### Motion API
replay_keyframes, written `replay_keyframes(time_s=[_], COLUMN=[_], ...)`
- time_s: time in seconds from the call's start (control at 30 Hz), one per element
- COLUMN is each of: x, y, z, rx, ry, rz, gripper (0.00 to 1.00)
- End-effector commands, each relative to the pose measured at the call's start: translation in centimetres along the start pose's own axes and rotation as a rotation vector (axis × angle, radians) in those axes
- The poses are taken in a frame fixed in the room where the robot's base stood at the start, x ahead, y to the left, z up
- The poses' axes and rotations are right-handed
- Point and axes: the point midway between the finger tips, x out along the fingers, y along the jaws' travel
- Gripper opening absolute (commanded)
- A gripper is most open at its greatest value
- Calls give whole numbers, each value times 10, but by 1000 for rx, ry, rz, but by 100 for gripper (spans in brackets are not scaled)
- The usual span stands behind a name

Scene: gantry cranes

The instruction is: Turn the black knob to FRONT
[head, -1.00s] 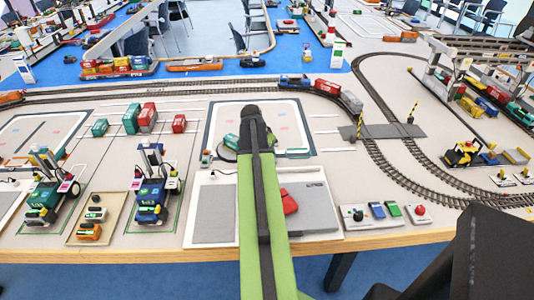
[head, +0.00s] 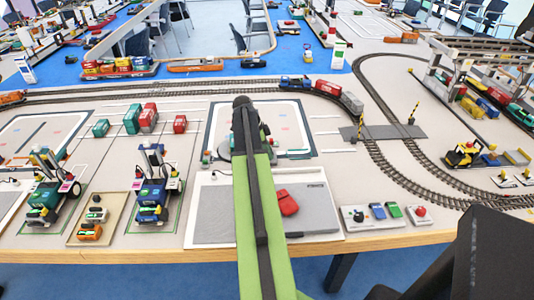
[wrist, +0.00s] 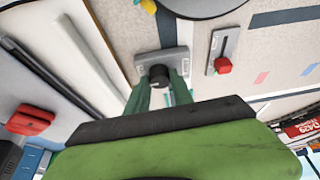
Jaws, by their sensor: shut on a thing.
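The black knob (wrist: 159,72) stands on a small grey plate (wrist: 177,55) in the wrist view. The two green fingers of my gripper (wrist: 160,82) are on either side of it and closed on it. The gripper's dark and green body fills the lower part of that view and hides what lies below the knob. Any lettering on the plate is too small to read, and I cannot tell which way the knob points. In the head view my green arm hides the knob and the fingertips.
A red slider handle (wrist: 222,65) on a grey plate sits right of the knob. A round grey disc (head: 223,152) lies close by. A red block (head: 288,203) rests on a grey panel. A control box (head: 372,224) with coloured buttons stands at the table's front edge.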

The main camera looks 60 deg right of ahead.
Motion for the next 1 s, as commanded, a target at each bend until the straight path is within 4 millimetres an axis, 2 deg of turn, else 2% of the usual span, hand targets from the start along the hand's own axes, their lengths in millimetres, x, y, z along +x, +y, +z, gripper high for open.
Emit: replay_keyframes(time_s=[0.67,0.7,0.83,1.0], x=[1,1,1,0], y=[2,2,2,1], z=[-3,-3,-2,-1], rx=[57,57,56,54], ry=[5,5,3,2], rz=[29,29,27,25], gripper=[0,32,49,49])
